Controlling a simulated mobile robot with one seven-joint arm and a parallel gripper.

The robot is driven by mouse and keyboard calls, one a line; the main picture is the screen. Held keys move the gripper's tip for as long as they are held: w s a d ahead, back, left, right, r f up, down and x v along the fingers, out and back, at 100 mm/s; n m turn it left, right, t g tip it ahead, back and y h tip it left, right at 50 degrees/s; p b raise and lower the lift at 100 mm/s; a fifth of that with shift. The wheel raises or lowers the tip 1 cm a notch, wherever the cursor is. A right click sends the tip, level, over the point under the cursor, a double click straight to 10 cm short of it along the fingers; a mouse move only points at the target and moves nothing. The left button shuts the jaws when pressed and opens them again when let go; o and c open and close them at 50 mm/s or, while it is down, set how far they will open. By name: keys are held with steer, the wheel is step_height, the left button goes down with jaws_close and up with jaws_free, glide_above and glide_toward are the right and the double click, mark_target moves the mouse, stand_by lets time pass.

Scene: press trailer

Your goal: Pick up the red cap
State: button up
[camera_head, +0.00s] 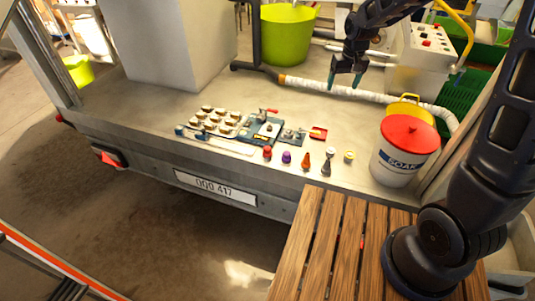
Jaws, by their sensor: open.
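A small red cap (267,152) sits at the left end of a row of small items near the front edge of the trailer bed. My gripper (344,82) hangs above the bed at the upper middle, with its dark teal-tipped fingers apart and nothing visible between them. It is behind and to the right of the red cap, well apart from it. The cap is in plain view, but too small to make out detail.
Beside the red cap stand a purple piece (286,157), an orange cone (306,160), a dark-based piece (327,164) and a yellow-topped piece (348,156). Behind are blue fixtures (262,130). A red-lidded soap bucket (398,165) stands right. A white hose (340,90) crosses behind.

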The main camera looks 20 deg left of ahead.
steer(key=s+a+f+n+g, duration=0.1)
steer(key=s+a+f+n, duration=0.1)
steer(key=a+f, duration=1.1)
steer(key=n+h, duration=0.1)
glide_above(267, 148)
steer(key=d, duration=0.1)
steer(key=shift+g, duration=0.3)
step_height(267, 148, down, 11)
steer(key=shift+d+f, duration=0.1)
steer(key=shift+f, duration=0.05)
step_height(267, 148, down, 5)
steer(key=shift+f, duration=0.2)
steer(key=shift+a+f, duration=0.25)
steer(key=shift+f, duration=1.1)
steer(key=shift+a+f, duration=0.25)
steer(key=shift+f, duration=1.05)
steer(key=shift+c, duration=0.5)
steer(key=c, duration=1)
